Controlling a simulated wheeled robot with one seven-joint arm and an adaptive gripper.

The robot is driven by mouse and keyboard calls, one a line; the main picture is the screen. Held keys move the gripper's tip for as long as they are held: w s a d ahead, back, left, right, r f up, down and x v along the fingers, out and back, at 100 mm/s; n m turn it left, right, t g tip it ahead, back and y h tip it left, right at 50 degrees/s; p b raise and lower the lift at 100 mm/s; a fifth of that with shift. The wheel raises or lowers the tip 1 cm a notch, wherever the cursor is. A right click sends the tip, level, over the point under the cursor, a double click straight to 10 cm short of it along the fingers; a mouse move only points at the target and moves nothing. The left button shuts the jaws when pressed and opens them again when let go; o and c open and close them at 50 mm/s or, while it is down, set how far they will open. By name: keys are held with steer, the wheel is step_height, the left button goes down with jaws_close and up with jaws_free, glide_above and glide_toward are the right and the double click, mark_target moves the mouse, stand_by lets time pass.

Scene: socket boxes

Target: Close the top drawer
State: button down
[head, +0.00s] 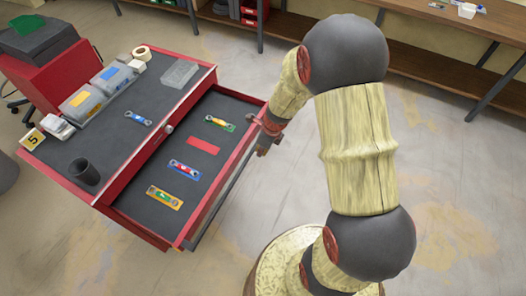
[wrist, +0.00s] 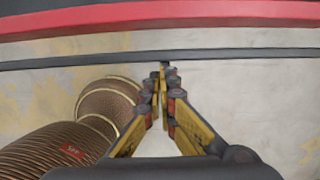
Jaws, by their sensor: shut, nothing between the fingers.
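The red tool cabinet (head: 105,115) stands at the left in the head view, with a dark top. Its top drawer (head: 163,212) is pulled out toward my arm. Several wrench packs and a flat red piece lie in it. My gripper (head: 264,146) is beside the drawer's front, near its far corner, partly hidden by my arm. In the wrist view my gripper (wrist: 163,72) is shut and empty, with its tips close to a dark bar (wrist: 230,54) along the red drawer front (wrist: 130,17). I cannot tell whether they touch.
On the cabinet top are clear bins (head: 83,102), a tape roll (head: 141,53), a black cup (head: 84,171) and a clear box (head: 179,73). A workbench (head: 450,22) runs along the back.

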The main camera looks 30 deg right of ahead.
steer(key=w+a+p, duration=0.5)
steer(key=w+p, duration=0.1)
steer(key=w, duration=0.2)
steer(key=w+a+p, duration=0.6)
steer(key=w, duration=0.2)
steer(key=w+a+p, duration=0.6)
steer(key=w+p, duration=0.1)
steer(key=w, duration=0.1)
steer(key=shift+a, duration=0.2)
steer(key=shift+r, duration=0.1)
